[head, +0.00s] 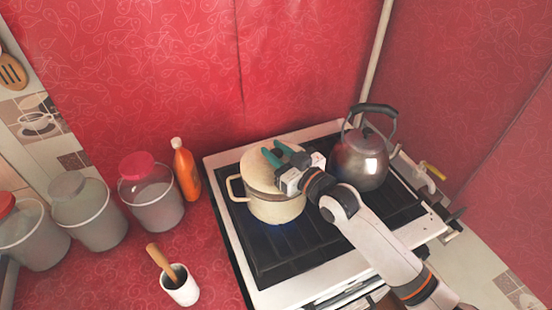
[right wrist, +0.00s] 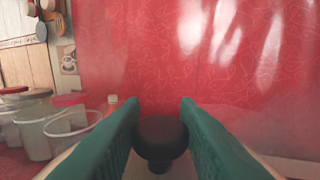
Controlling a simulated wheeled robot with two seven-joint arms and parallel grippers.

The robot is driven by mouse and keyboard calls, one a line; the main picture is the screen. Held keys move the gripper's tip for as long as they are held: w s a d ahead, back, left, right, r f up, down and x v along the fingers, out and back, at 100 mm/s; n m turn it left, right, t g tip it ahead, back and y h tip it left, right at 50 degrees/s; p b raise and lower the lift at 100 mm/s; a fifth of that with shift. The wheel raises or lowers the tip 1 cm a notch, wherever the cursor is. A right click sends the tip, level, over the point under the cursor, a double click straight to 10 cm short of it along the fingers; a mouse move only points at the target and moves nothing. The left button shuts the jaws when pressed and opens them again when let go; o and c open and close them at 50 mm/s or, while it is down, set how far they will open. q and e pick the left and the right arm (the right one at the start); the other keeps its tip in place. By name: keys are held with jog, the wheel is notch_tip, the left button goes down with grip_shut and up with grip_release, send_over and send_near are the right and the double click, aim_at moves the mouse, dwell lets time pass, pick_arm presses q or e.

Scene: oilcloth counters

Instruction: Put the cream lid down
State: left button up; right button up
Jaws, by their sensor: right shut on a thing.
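The cream lid (head: 258,176) is at the top of the cream pot (head: 272,208) on the stove; I cannot tell whether it rests on the rim or hangs just above it. My right gripper (head: 275,153) reaches in over the lid from the right. Its green fingers are shut on the lid's dark knob (right wrist: 160,138), which shows between them in the right wrist view. The fingers hide the knob in the head view. My left gripper is not in view.
The pot stands on the black stove top (head: 270,258), with a blue flame under it. A metal kettle (head: 358,165) stands to its right. An orange bottle (head: 186,172), several lidded jars (head: 152,200) and a white cup (head: 181,290) with a wooden tool stand on the red counter at left.

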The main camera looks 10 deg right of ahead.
notch_tip(320, 180, down, 2)
jog(key=shift+w+f, duration=0.1)
jog(key=shift+f, duration=0.25)
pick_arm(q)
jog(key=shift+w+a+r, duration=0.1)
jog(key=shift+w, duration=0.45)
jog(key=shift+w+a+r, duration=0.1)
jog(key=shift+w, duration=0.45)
pick_arm(e)
jog(key=shift+f, duration=0.1)
jog(key=o, duration=0.6)
jog(key=shift+f, duration=0.15)
jog(key=shift+c, duration=0.2)
jog(key=o, duration=0.5)
jog(key=shift+c, duration=0.2)
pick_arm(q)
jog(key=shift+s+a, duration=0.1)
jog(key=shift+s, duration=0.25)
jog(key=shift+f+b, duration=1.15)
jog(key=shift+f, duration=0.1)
pick_arm(e)
jog(key=v, duration=1.2)
jog(key=shift+r, duration=0.3)
